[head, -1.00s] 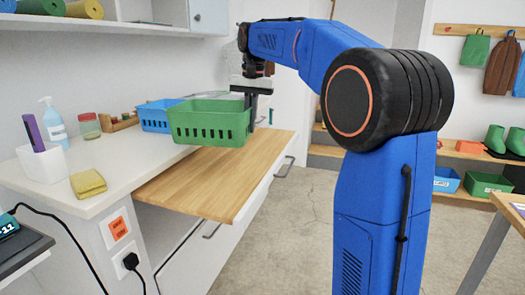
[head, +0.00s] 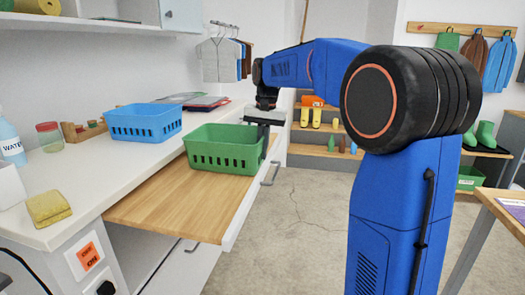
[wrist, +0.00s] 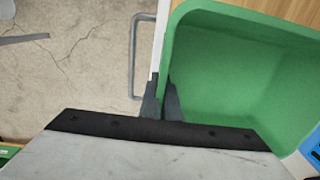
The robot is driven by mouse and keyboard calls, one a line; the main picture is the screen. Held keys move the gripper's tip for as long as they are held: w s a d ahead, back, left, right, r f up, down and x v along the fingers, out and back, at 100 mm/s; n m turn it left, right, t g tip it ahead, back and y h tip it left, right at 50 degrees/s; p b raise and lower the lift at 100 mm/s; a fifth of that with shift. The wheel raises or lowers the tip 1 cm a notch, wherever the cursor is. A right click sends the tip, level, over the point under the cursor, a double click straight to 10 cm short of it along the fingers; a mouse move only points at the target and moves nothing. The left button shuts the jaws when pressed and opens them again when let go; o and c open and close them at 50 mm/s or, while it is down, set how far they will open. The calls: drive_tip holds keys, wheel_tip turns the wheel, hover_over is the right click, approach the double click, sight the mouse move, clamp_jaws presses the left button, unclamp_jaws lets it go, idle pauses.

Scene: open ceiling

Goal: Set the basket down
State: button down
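The green basket (head: 222,156) is upright over the far part of the pale wooden pull-out board (head: 160,212), in front of the white counter (head: 95,175). I cannot tell whether its bottom touches the board. My gripper (head: 264,130) is at the basket's right side. In the wrist view, the dark fingers (wrist: 162,103) are closed on the rim of the green basket (wrist: 225,85), one on each side of its wall. The visible inside of the basket is empty.
A blue basket (head: 145,123) stands on the counter just behind, with dark and red folders (head: 205,101) beyond it. A yellow cloth (head: 48,207) lies at the near left. A drawer handle (head: 270,172) juts out below the board's right edge. The floor to the right is clear.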

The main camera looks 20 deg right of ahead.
drive_tip(key=shift+f, duration=0.1)
drive_tip(key=c, duration=2)
unclamp_jaws()
wheel_tip(320, 180, up, 12)
drive_tip(key=s+a+f+n+t, duration=0.15)
drive_tip(key=s+f, duration=0.25)
drive_tip(key=s, duration=0.6)
drive_tip(key=s+a+f+n+t, duration=0.15)
drive_tip(key=s+f, duration=0.25)
drive_tip(key=s, duration=0.5)
drive_tip(key=s+f+n+t, duration=0.1)
drive_tip(key=s+f+n, duration=0.3)
drive_tip(key=s+f, duration=1.3)
drive_tip(key=shift+s+a+f+h, duration=0.15)
drive_tip(key=shift+f+h, duration=0.15)
drive_tip(key=shift+f, duration=0.35)
